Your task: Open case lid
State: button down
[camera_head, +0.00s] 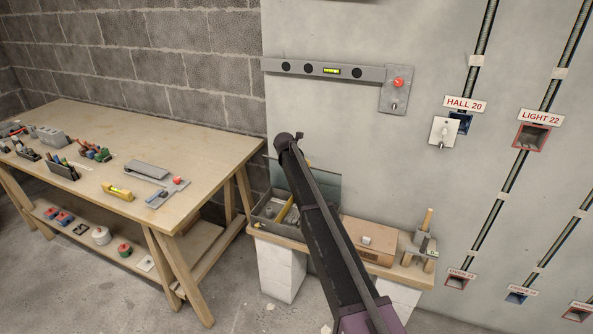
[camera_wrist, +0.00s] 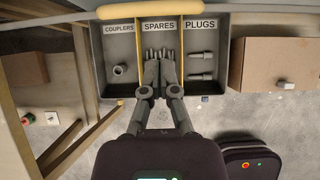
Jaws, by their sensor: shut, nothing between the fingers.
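The grey case (camera_wrist: 107,72) has compartments labelled COUPLERS, SPARES and PLUGS, split by yellow dividers. In the head view the case (camera_head: 262,222) sits on the low plank, partly hidden by my arm. A grey-green panel that looks like its lid (camera_head: 325,182) stands raised at the back, by the wall. A yellow bar (camera_wrist: 150,12) crosses the top of the wrist view, seemingly at the lid's edge. My gripper (camera_wrist: 158,54) is shut and empty, over the SPARES compartment in that view. Its height above the case is unclear, and my arm hides it in the head view.
A brown box (camera_head: 368,240) stands right of the case, with a wooden holder (camera_head: 420,247) beyond. The workbench (camera_head: 100,150) with tools is to the left. The wall panel behind carries a level (camera_head: 325,70), a switch (camera_head: 442,132) and conduits.

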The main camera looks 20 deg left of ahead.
jog(key=shift+w+a+r+p, duration=0.1)
jog(key=shift+w+r+p, duration=0.15)
jog(key=shift+w, duration=0.3)
jog(key=shift+w+a+r+p, duration=0.1)
jog(key=shift+w+r, duration=0.1)
jog(key=shift+w, duration=0.35)
jog(key=shift+d, duration=0.1)
jog(key=shift+s, duration=0.1)
jog(key=p+v, duration=0.9)
jog(key=v, duration=0.2)
jog(key=shift+s, duration=0.25)
jog(key=shift+r, duration=0.15)
dwell(0.4)
